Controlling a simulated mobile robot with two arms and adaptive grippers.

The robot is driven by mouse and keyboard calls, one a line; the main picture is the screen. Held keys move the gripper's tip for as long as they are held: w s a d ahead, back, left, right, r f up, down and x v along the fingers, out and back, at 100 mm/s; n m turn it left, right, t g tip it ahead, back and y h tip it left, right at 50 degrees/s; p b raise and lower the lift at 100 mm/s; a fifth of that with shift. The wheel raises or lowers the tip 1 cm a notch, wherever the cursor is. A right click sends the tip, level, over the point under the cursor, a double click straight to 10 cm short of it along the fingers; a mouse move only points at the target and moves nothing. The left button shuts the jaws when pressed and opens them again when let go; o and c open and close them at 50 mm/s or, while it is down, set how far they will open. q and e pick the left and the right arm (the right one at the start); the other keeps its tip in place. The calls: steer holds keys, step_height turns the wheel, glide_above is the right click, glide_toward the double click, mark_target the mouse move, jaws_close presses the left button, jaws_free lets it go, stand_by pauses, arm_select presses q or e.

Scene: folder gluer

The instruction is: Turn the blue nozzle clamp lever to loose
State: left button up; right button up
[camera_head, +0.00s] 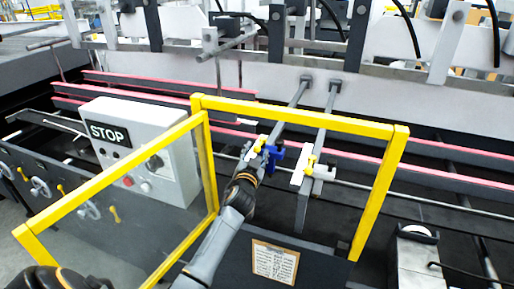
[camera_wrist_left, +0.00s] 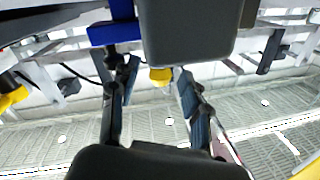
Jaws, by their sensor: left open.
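The blue nozzle clamp (camera_head: 276,151) sits on a rail behind the yellow guard frame in the head view. Its blue body also shows at the top of the left wrist view (camera_wrist_left: 112,32). A yellow lever end (camera_wrist_left: 161,74) shows in the wrist view between the fingertips; I cannot tell whether they touch it. In the head view a yellow piece (camera_head: 259,142) shows just left of the blue body. My left gripper (camera_head: 257,161) is open, directly at the clamp, with its fingers partly hidden.
A white nozzle clamp (camera_head: 323,173) with a yellow lever (camera_head: 311,162) stands close to the right. The yellow guard frame (camera_head: 300,115) surrounds the reach area. A grey control box (camera_head: 140,150) with a STOP sign stands at left. A notice (camera_head: 274,262) hangs below.

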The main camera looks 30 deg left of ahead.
arm_select(q)
steer(key=shift+x, duration=0.85)
jaws_close()
